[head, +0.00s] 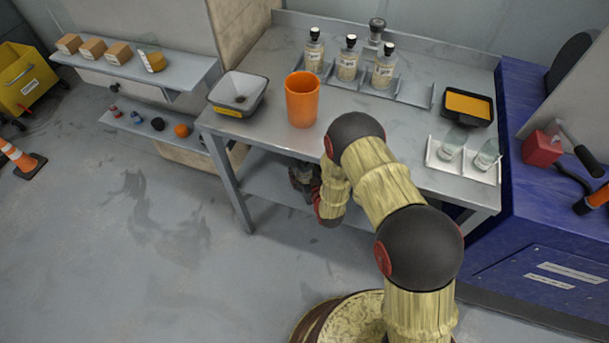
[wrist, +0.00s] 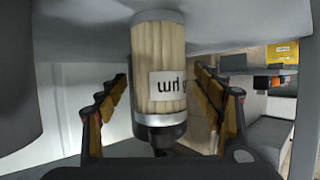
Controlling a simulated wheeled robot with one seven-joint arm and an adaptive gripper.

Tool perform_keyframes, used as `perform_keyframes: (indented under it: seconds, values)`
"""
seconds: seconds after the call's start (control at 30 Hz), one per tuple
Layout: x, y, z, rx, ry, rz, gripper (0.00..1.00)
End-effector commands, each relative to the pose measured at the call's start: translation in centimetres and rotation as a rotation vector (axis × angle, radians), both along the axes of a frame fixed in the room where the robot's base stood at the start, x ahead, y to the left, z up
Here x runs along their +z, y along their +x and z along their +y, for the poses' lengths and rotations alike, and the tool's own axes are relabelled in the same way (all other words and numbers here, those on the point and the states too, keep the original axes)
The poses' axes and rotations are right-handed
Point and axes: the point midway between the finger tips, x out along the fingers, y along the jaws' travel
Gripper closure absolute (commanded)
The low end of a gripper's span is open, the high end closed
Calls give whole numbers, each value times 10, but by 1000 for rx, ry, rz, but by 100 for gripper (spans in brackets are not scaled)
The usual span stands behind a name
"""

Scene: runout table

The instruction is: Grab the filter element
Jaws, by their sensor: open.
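The filter element (wrist: 160,62) is a cream pleated cylinder with a white label, a pale metal band and a dark end piece. It fills the middle of the wrist view, its label upside down there, with its far end at a grey surface (wrist: 225,32). My gripper (wrist: 160,80) is open, with one finger on each side of the filter element and a small gap on both sides. In the head view my gripper (head: 303,180) is below the table's front edge, by the lower shelf (head: 258,187). The filter element cannot be made out there.
The steel table (head: 262,135) stands above my gripper. It carries an orange cup (head: 302,99), a grey bowl (head: 237,93), several bottles (head: 348,60) and a black tray (head: 467,104). A blue cabinet (head: 540,230) closes off the right.

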Motion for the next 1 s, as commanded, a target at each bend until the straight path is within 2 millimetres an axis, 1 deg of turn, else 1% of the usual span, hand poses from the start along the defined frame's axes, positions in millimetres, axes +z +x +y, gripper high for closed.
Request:
perform_keyframes:
  seconds: [0.17, 1.0]
  values:
    - [1, 0, 0, 0, 0, 0, 33]
    - [1, 0, 0, 0, 0, 0, 80]
